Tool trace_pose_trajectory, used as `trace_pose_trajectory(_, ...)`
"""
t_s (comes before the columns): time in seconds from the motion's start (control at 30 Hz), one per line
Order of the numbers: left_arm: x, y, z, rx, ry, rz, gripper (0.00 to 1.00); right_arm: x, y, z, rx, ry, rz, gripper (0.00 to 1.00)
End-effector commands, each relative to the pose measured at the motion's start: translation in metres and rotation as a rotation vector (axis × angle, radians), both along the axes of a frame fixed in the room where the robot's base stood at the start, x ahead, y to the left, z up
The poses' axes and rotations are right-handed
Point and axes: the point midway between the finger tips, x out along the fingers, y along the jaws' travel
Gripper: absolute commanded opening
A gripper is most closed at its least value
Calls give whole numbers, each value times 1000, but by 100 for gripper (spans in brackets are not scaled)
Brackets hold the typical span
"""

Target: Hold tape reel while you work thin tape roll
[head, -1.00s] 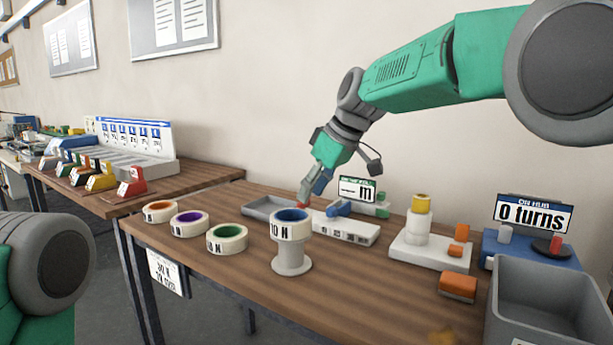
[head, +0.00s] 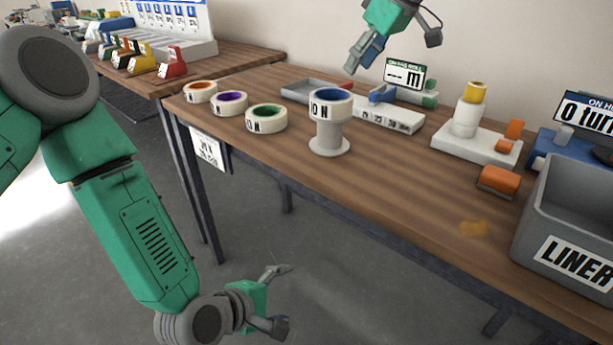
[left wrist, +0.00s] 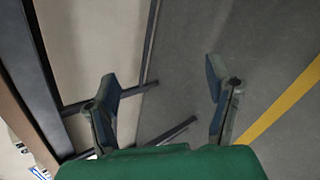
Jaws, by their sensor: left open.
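A white tape roll with a blue core (head: 331,104), its label partly reading "0 N", sits on a grey pedestal (head: 329,140). White rolls with an orange core (head: 200,92), a purple core (head: 229,103) and a green core (head: 266,119) lie on the table to its left. I cannot tell which roll is the thin one. My left gripper (head: 284,298) is open and empty, low in front of the table; its spread fingers show in the left wrist view (left wrist: 160,78). My right gripper (head: 362,54) hangs above the table behind the blue-core roll; its finger gap is unclear.
A grey tray (head: 306,91), a white block with numbers (head: 390,118) and a display (head: 404,75) stand behind. A white stand with a yellow-topped post (head: 468,133), an orange block (head: 498,181) and a grey "LINER" bin (head: 575,262) are at right. The table's front middle is clear.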

Motion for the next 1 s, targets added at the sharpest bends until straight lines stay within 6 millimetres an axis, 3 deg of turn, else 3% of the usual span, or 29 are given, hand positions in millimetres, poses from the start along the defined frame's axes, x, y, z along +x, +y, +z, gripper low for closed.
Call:
trace_pose_trajectory(0.03, 19, -10, 19, -116, -9, 78, 72, 0, 1, 0, -1, 0, 1, 34)
trace_pose_trajectory(0.2, 72, -39, 90, -546, -1, 298, 72, -1, 3, 0, -3, 0, 1, 34)
trace_pose_trajectory(0.4, 117, -55, 170, -1008, 40, 446, 72, -1, 1, 0, -1, 0, 2, 34)
trace_pose_trajectory(0.5, 131, -57, 200, -1168, 61, 482, 72, 0, 0, 0, 1, 0, 1, 34)
trace_pose_trajectory(0.73, 157, -38, 215, -1250, 5, 610, 72, -1, 0, 0, 1, 0, 1, 34)
trace_pose_trajectory(1.0, 193, -50, 214, -1251, 2, 613, 72, -1, 1, 0, -1, 0, 2, 34)
